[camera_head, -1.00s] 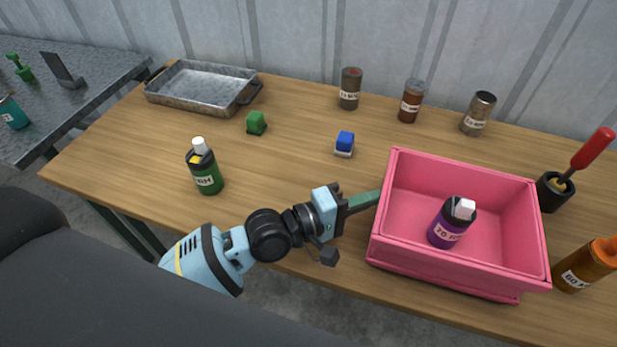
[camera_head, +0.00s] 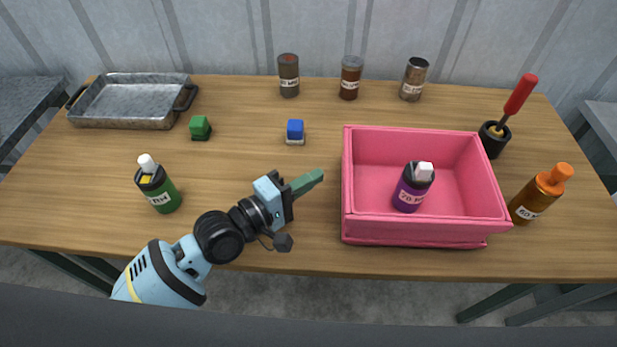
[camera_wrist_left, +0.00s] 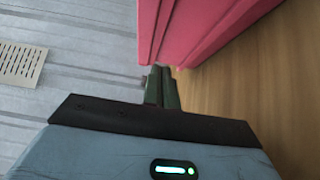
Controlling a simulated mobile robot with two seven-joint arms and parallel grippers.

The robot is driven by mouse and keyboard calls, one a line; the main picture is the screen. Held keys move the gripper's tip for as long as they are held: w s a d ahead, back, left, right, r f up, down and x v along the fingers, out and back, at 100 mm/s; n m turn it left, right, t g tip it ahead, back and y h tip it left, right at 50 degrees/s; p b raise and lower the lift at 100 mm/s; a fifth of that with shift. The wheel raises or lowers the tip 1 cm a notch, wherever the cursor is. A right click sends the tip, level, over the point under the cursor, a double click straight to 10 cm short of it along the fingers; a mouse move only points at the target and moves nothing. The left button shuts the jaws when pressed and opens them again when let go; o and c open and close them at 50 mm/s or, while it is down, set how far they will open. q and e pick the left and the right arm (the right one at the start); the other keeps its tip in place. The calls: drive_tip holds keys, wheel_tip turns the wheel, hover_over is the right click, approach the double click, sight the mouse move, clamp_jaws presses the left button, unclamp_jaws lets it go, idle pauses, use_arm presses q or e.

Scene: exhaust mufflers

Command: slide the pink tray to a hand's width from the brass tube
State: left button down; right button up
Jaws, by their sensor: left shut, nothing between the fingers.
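The pink tray (camera_head: 415,229), an open box, stands on the right half of the wooden table. A purple bottle (camera_head: 413,188) with a white cap stands inside it. Three labelled tubes stand at the back; the rightmost, with a brownish metallic sheen (camera_head: 413,80), looks most like the brass tube, but I cannot be sure. My left gripper (camera_head: 316,177) is shut and empty, with a small gap between its green fingertips and the tray's left wall. In the left wrist view the shut fingers (camera_wrist_left: 162,85) point at the pink wall (camera_wrist_left: 200,25). My right gripper is not in view.
Between tray and tubes the table is clear. A brown tube (camera_head: 350,78) and a grey tube (camera_head: 289,76) stand left of the metallic one. A blue block (camera_head: 295,130) sits left of the tray. A black cup (camera_head: 493,140) and an orange-capped bottle (camera_head: 535,196) stand close on its right.

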use_arm(q)
drive_tip(key=a, duration=0.1)
drive_tip(key=s+a, duration=0.1)
drive_tip(key=shift+s+a+f, duration=0.25)
drive_tip(key=shift+s+a, duration=0.05)
drive_tip(key=shift+a, duration=0.1)
drive_tip(key=b+v, duration=0.1)
drive_tip(key=v, duration=0.4)
drive_tip(key=shift+s+a+r, duration=0.1)
drive_tip(key=shift+s, duration=0.25)
drive_tip(key=shift+s+a, duration=0.4)
drive_tip(key=shift+a, duration=0.1)
drive_tip(key=shift+s+r, duration=0.1)
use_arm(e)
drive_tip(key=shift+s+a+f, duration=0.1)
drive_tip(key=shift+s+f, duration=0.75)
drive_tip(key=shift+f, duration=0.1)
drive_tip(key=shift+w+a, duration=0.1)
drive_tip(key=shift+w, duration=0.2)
use_arm(q)
drive_tip(key=shift+a, duration=0.1)
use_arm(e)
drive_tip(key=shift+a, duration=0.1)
